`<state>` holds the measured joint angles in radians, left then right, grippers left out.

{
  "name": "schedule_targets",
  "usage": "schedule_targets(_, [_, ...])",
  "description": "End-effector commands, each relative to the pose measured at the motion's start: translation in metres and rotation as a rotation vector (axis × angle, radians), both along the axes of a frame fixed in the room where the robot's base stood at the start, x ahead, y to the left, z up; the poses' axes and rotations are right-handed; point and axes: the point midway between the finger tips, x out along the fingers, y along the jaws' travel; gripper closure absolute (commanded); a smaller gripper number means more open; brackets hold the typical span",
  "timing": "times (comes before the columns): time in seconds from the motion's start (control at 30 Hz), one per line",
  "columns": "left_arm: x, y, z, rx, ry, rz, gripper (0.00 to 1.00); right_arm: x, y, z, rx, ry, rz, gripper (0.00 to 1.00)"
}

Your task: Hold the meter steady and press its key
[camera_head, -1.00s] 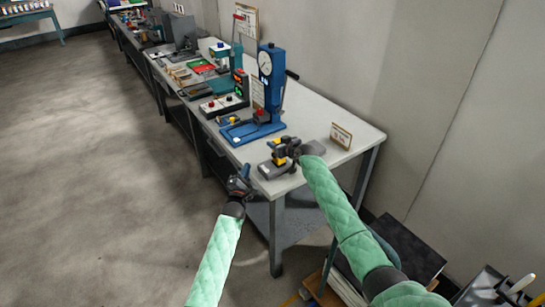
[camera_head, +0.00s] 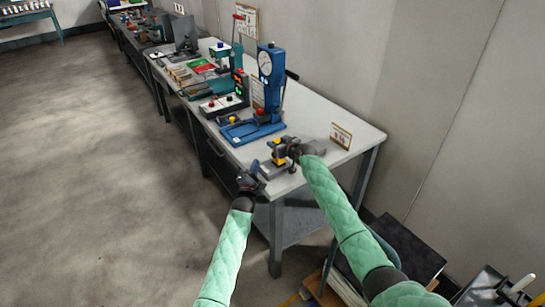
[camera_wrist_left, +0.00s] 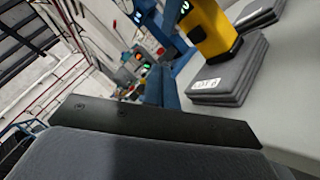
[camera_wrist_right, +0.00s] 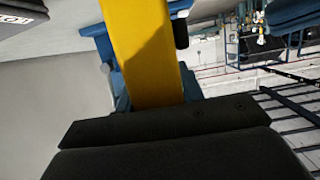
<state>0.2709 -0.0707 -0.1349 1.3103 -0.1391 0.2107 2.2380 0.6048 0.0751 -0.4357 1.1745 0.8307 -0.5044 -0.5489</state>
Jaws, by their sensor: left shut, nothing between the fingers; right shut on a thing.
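The yellow and dark meter (camera_head: 278,151) is near the front corner of the workbench. It also shows as a yellow body in the left wrist view (camera_wrist_left: 212,30) and close up in the right wrist view (camera_wrist_right: 145,50). My right gripper (camera_head: 293,150) is shut on it from the right side. My left gripper (camera_head: 254,172) is shut and empty, left of the meter and apart from it, by the bench's front edge. The left wrist view shows the meter at or above a grey layered block (camera_wrist_left: 225,80). Its key cannot be made out.
A blue press with a round dial (camera_head: 265,65) stands behind the meter on the bench (camera_head: 310,125). A small sign (camera_head: 341,135) stands to the right. A box with buttons (camera_head: 222,105) and other items fill the bench farther back. Open floor lies left.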

Motion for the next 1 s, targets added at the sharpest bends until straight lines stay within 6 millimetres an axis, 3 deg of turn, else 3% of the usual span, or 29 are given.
schedule_targets(0.4, [0.025, -0.034, 0.0, -0.001, 0.0, 0.0, 1.0, 0.0, 0.0, 0.0, 0.0, 0.0, 0.0, 0.91])
schedule_targets(1.0, [0.028, -0.039, -0.001, 0.001, 0.0, 0.0, 1.0, 0.0, 0.0, 0.0, 0.0, 0.0, 0.0, 0.91])
